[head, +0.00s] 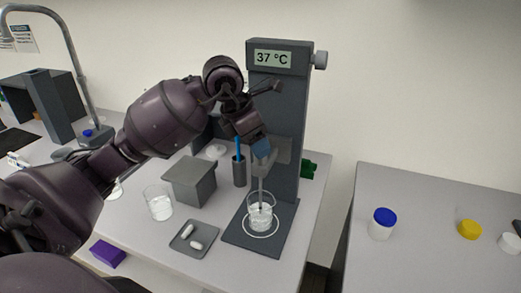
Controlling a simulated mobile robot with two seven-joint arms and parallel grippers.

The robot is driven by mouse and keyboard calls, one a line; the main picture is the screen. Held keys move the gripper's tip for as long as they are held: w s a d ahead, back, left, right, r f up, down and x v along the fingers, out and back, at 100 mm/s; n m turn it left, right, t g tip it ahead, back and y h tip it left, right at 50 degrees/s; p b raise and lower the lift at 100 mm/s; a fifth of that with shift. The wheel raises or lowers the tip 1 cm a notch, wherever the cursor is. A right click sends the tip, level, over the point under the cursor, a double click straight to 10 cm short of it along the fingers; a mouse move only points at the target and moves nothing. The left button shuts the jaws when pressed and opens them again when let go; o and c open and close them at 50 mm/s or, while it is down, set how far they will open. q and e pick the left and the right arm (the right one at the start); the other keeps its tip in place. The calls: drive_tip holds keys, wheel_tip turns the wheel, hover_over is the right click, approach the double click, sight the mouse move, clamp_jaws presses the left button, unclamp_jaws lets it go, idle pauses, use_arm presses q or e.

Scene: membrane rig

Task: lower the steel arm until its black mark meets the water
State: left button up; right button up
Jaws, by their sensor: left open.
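The steel arm (262,186) hangs down from the grey stand (285,130) on the rig. Its lower end reaches into a glass beaker of water (261,218) on the stand's base. A small dark spot shows on the arm near the water; whether it touches the surface I cannot tell. My left gripper (261,149) is open at the top of the steel arm, in front of the stand. Whether its fingers touch the arm, I cannot tell. My right gripper is not in view.
The stand has a 37 °C display (272,58) and a side knob (320,60). A grey block (190,181), a second beaker (158,205) and a tray (195,251) with two white capsules stand to the left. A gap separates the right counter, which holds a blue-lidded jar (382,224).

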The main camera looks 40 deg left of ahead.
sight(266, 175)
use_arm(q)
drive_tip(key=shift+x, duration=1.85)
clamp_jaws()
